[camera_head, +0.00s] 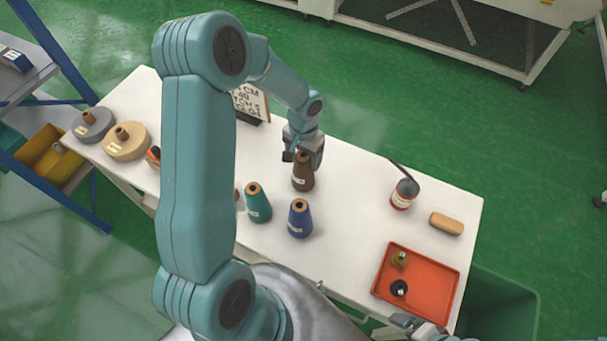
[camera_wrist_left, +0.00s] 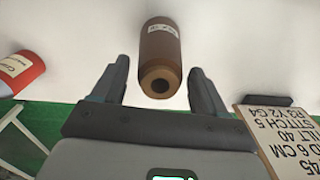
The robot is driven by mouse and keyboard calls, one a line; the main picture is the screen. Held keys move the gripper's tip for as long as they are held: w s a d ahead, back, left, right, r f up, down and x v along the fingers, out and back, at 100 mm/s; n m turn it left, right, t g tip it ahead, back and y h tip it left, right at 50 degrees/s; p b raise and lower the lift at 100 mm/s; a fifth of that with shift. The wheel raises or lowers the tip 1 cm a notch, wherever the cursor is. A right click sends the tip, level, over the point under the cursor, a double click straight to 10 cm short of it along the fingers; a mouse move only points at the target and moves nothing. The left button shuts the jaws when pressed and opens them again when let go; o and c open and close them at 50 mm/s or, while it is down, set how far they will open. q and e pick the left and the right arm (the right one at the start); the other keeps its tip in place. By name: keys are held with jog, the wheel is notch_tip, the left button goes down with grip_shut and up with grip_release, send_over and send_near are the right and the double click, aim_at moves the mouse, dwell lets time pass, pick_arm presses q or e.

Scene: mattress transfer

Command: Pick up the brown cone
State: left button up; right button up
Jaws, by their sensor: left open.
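The brown cone (camera_head: 303,172) stands on the white table near its far edge, in the head view. In the left wrist view the brown cone (camera_wrist_left: 160,55) has a white label and lies between and just beyond the two fingers. My left gripper (camera_head: 302,158) is over the cone's top, and its fingers (camera_wrist_left: 158,85) are open with a gap on each side of the cone. A gripper part (camera_head: 418,325) shows at the bottom right of the head view; its jaws are not clear.
A teal cone (camera_head: 258,203) and a blue cone (camera_head: 299,219) stand nearer on the table. A red-labelled can (camera_head: 404,193), a tan block (camera_head: 446,223) and an orange tray (camera_head: 431,291) are to the right. A sign board (camera_head: 250,102) stands by the far edge.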

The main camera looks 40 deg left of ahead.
pick_arm(q)
jog(key=shift+r, duration=0.2)
jog(key=shift+s+d, duration=0.1)
jog(key=shift+s, duration=0.1)
jog(key=shift+c, duration=1)
jog(key=shift+r, duration=0.1)
jog(key=c, duration=0.5)
grip_shut()
jog(key=shift+w, duration=0.1)
